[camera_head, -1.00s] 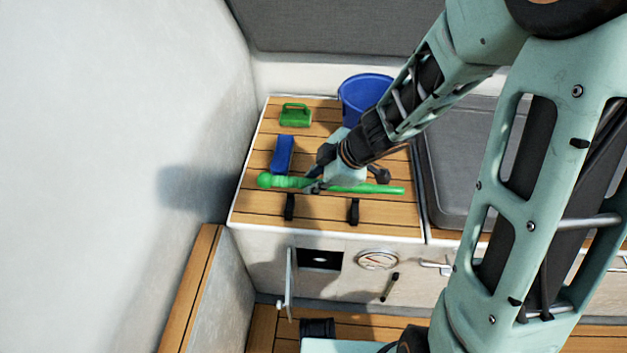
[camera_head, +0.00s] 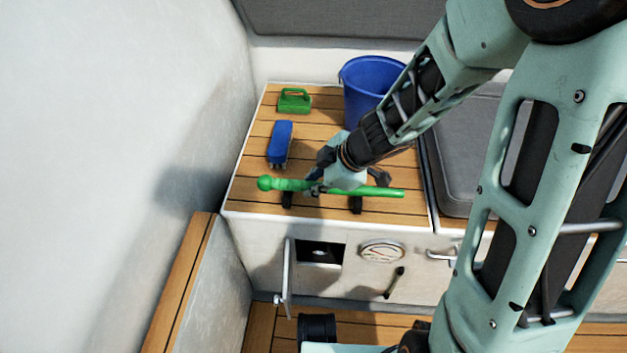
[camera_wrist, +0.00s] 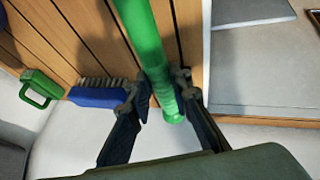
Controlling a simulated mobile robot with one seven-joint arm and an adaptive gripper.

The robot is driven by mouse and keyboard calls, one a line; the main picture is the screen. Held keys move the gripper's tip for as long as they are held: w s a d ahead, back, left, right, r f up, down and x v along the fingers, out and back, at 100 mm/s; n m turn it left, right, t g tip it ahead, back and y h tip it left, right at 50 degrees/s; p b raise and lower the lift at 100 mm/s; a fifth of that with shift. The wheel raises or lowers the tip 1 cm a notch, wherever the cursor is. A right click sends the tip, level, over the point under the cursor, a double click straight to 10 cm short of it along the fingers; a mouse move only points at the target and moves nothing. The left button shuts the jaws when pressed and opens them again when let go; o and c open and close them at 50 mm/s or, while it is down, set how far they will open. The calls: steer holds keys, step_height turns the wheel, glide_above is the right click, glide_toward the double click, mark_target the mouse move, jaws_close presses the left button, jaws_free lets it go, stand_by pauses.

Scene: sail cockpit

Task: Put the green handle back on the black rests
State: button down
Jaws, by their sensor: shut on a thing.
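The green handle (camera_head: 378,191) is a long rod with a ball at its left end. My gripper (camera_head: 314,187) is shut on it left of its middle. In the wrist view the green handle (camera_wrist: 146,45) runs between the two fingers of my gripper (camera_wrist: 163,92). In the head view it lies level over the two black rests, the left one (camera_head: 287,200) and the right one (camera_head: 356,205), covering their upper parts. I cannot tell whether it touches them.
A blue brush (camera_head: 280,142), a green scoop-like item (camera_head: 294,100) and a blue bucket (camera_head: 368,88) stand behind on the slatted wooden top (camera_head: 252,203). A grey cushion (camera_head: 470,160) is on the right. A small door (camera_head: 289,275) hangs open on the front below.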

steer(key=shift+f, duration=0.45)
steer(key=c, duration=1.7)
jaws_free()
